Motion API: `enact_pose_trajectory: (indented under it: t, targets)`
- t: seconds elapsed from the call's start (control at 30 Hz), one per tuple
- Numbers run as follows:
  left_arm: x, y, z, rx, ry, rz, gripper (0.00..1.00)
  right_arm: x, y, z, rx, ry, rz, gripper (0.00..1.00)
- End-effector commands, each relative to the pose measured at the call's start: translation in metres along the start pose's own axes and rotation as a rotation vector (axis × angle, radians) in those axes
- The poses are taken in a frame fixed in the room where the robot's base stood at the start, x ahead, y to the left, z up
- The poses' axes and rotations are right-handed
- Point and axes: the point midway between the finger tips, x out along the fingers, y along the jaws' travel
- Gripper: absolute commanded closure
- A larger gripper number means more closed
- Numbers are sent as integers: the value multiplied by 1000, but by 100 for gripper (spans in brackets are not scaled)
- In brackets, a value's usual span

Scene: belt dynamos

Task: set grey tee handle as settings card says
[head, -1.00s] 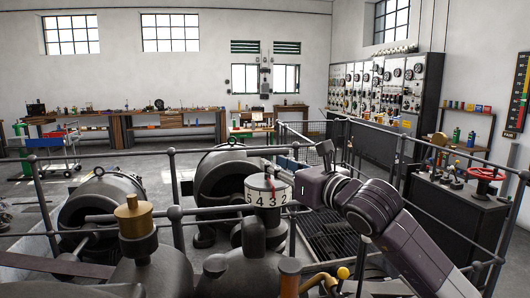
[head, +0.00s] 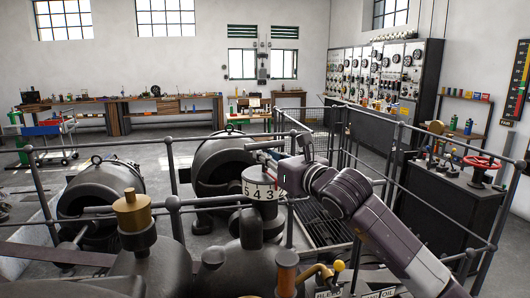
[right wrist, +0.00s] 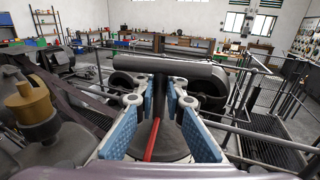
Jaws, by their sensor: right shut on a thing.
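The grey tee handle (right wrist: 165,69) spans the right wrist view as a dark crossbar over a round top with a red pointer (right wrist: 152,140). My right gripper (right wrist: 158,100), with blue pads, is shut on the tee handle; exactly where the pads touch is hard to tell. In the head view the right gripper (head: 280,160) is over the white number drum (head: 262,188), where 5, 4 and 3 show beside its fingers. The gripper hides the drum's right part and most of the handle. I cannot make out a settings card. My left gripper is not in view.
Grey railings (head: 172,204) surround the machines. A cabinet with a red handwheel (head: 482,162) stands right. Open floor lies behind.

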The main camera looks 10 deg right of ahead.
Motion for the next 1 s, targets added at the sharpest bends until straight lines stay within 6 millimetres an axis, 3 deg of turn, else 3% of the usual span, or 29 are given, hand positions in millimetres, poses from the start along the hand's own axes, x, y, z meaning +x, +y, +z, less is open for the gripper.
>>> enact_pose_trajectory:
  t: [0.5, 1.0]
  targets:
    - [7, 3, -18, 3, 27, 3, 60, -1, -3, 1, 0, -4, 48, 100]
    - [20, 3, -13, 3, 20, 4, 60, 0, -4, 2, 2, -6, 263, 100]
